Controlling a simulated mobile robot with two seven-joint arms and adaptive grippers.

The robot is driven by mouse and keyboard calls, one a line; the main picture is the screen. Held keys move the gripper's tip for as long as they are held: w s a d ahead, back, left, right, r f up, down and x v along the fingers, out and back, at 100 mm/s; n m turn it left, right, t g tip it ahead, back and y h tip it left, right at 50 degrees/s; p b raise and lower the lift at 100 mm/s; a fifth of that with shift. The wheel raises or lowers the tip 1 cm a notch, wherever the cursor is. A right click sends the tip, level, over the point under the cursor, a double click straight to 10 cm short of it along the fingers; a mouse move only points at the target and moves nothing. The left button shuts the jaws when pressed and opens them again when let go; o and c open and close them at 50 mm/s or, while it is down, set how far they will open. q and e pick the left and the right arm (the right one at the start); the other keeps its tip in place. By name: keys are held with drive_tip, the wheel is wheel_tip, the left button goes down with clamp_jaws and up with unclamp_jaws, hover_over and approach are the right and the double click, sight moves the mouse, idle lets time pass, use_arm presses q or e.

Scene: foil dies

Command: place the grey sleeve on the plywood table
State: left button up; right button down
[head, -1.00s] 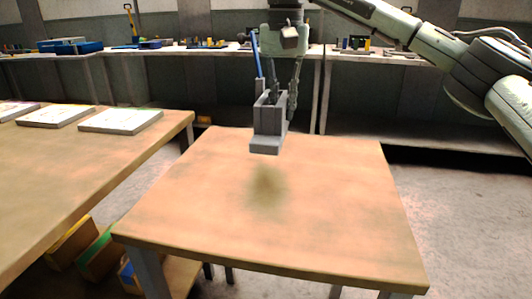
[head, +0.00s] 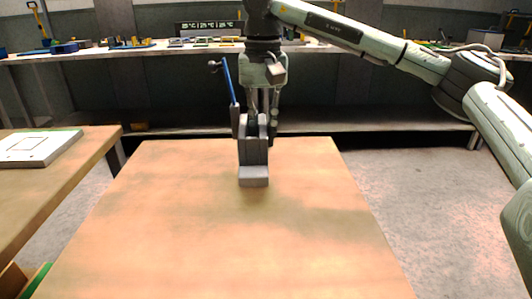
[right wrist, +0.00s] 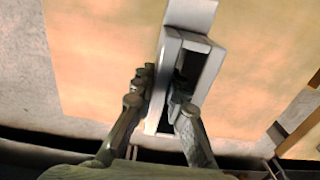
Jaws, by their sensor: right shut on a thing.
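The grey sleeve (head: 254,158) is a boxy, upright piece with a step at its lower front. In the head view it is over the far middle of the plywood table (head: 230,245). My right gripper (head: 258,118) points down from above and is shut on the sleeve's upper part. The right wrist view shows the sleeve (right wrist: 203,60) between the two fingers, with an opening in its top and the table (right wrist: 100,50) below. I cannot tell whether its underside touches the table. My left gripper is not in view.
A thin blue rod (head: 230,82) stands beside the gripper. Another wooden table (head: 50,180) with a white board (head: 38,147) is at the left. A long workbench (head: 150,52) with several small items runs along the back. The plywood table's near part is clear.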

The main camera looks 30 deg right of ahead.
drive_tip(key=shift+s+d+f, duration=0.15)
drive_tip(key=shift+d+f, duration=0.05)
drive_tip(key=shift+f, duration=0.95)
drive_tip(key=shift+s+d+f, duration=0.1)
drive_tip(key=shift+d+f, duration=0.05)
drive_tip(key=shift+f, duration=0.95)
drive_tip(key=shift+f, duration=0.2)
drive_tip(key=c, duration=1.5)
unclamp_jaws()
drive_tip(key=shift+c, duration=0.2)
drive_tip(key=shift+r, duration=0.15)
wheel_tip(320, 180, up, 12)
drive_tip(key=shift+s, duration=0.1)
